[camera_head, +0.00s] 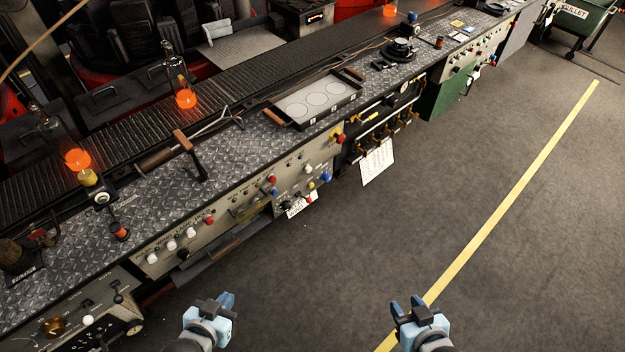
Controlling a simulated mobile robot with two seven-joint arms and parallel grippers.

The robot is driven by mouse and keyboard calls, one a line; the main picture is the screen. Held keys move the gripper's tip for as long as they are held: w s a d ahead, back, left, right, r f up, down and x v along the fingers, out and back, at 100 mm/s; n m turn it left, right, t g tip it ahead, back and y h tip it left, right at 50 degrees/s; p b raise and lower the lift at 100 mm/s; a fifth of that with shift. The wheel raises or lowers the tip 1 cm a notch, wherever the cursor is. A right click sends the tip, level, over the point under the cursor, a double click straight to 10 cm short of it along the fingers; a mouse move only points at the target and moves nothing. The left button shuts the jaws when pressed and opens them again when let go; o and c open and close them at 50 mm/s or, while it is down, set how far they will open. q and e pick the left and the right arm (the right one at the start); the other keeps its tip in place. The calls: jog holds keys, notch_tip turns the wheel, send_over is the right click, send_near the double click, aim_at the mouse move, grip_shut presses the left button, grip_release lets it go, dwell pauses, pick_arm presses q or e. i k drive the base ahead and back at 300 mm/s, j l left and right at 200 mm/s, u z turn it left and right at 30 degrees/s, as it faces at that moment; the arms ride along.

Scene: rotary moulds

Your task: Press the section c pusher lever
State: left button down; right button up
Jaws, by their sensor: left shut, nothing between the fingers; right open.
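I cannot tell which handle is the section c pusher lever, as no label for it is readable. A lever with a wooden grip (182,141) stands on the diamond-plate bench top at the left. A small panel with short levers and coloured knobs (290,196) is on the bench front near the middle. Another short dark lever (118,287) is on the lower-left panel. My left gripper (223,299) is shut and empty over the floor, apart from the bench front. My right gripper (408,302) is open and empty over the floor, farther right.
The long bench (225,165) runs from lower left to upper right, with a conveyor (225,101) behind it. Grey floor right of the bench is clear, with a yellow line (510,201).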

aim_at(309, 199)
jog(key=i+l+u, duration=0.1)
jog(key=i+l, duration=0.15)
jog(key=l, duration=0.15)
jog(key=i+l+u, duration=0.1)
jog(key=i+l, duration=0.15)
jog(key=l, duration=0.15)
jog(key=i+l+u, duration=0.1)
jog(key=i+l, duration=0.15)
jog(key=l, duration=0.15)
